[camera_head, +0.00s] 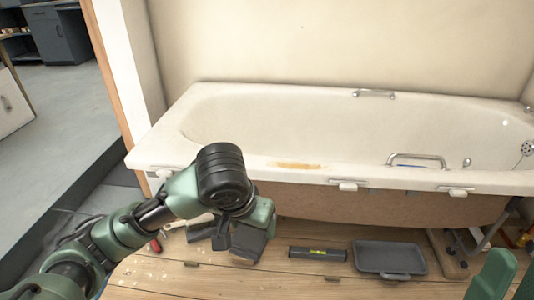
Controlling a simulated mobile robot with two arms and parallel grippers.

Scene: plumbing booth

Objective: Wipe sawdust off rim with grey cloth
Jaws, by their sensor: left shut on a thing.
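A tan patch of sawdust (297,166) lies on the near rim of the white bathtub (225,158), left of the chrome grab handle. My left gripper (240,238) is in front of the tub, below the rim and left of the patch, pointing down. It is shut on a dark grey piece that looks like the grey cloth (250,244); the fingers partly hide it, and where it meets the floor is unclear. Green parts at the bottom right corner look like my right arm; its fingertips do not show clearly.
On the wooden floor (290,288) are a spirit level (318,253), a grey tray (390,258) and a red-handled tool (155,245). Pale specks lie at the lower left. The rim around the patch is clear.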

